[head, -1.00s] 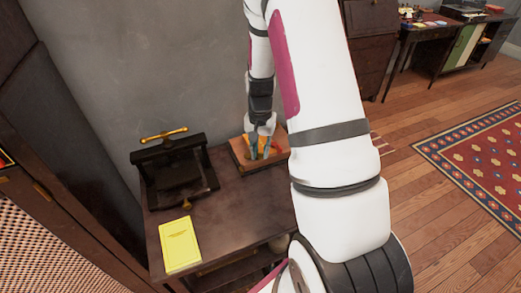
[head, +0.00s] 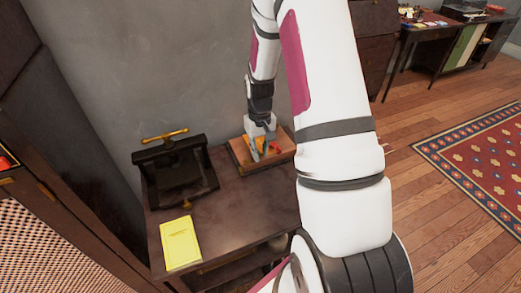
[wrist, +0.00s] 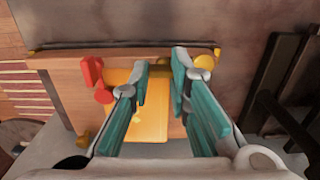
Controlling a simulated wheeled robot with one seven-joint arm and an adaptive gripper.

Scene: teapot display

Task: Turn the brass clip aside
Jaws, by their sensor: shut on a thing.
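My gripper (head: 260,150) reaches down over a wooden box (head: 279,158) at the back of the dark table in the head view. In the wrist view, its two teal-padded fingers (wrist: 160,72) point toward the box (wrist: 60,80), with a gap visible between them. A yellow plate (wrist: 150,112) shows between and behind the fingers. A rounded brass clip (wrist: 204,63) sits at the right fingertip and is partly hidden by it. The grasp itself is hard to make out. A second brass piece (wrist: 82,138) is at the lower left, apart from the fingers.
A red part (wrist: 91,72) stands left of the fingers. A black press with a brass handle (head: 165,136) stands left of the box, and a yellow booklet (head: 181,243) lies at the table's front left. The table (head: 240,205) is bare between them. The wall is close behind.

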